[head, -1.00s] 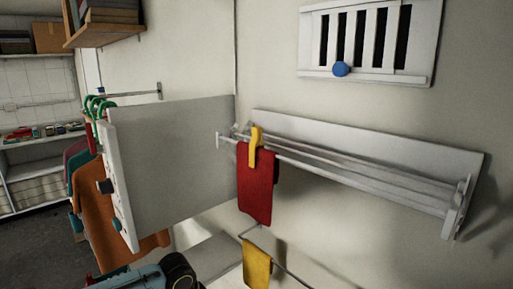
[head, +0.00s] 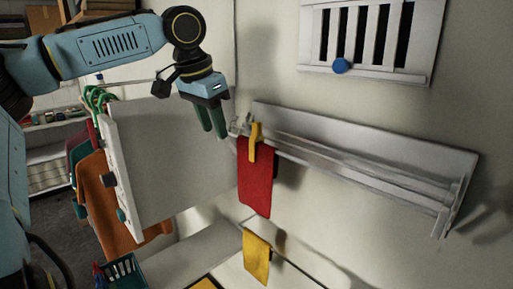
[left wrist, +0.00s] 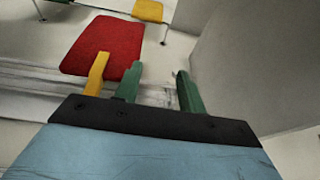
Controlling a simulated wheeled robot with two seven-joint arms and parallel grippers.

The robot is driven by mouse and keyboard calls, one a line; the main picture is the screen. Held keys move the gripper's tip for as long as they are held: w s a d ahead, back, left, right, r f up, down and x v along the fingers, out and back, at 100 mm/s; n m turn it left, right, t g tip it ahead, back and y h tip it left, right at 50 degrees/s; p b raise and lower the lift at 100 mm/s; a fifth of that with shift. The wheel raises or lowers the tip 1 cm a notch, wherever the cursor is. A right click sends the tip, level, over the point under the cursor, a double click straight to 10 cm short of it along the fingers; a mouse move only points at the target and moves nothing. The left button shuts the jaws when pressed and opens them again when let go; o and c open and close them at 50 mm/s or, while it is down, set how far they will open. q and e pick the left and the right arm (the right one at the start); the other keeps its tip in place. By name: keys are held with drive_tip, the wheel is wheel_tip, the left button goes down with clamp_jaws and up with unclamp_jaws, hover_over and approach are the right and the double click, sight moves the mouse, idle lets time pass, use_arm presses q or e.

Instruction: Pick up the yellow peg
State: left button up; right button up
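The yellow peg (head: 255,141) stands upright on the front rail of the wall rack (head: 345,165), over the top edge of a red cloth (head: 256,185). The peg also shows in the left wrist view (left wrist: 96,75), to the left of my fingers and apart from them. My left gripper (head: 215,133) points down with its two green fingers spread and nothing between them. It is left of the peg, near the rack's left end. Its fingers show in the left wrist view (left wrist: 159,72). My right gripper is in no view.
A grey panel (head: 175,155) juts out below and behind my left gripper, with hangers and an orange garment (head: 105,205) at its left. A yellow cloth (head: 256,258) hangs on a lower rail. A barred vent (head: 365,45) is above the rack. The rack's right part is bare.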

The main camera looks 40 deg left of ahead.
use_arm(q)
drive_tip(key=t, duration=0.1)
approach(256, 122)
drive_tip(key=v, duration=0.2)
drive_tip(key=shift+h, duration=0.3)
drive_tip(key=x, duration=1.2)
drive_tip(key=shift+a+f+p, duration=0.25)
drive_tip(key=shift+f+p, duration=0.05)
drive_tip(key=shift+p, duration=0.1)
clamp_jaws()
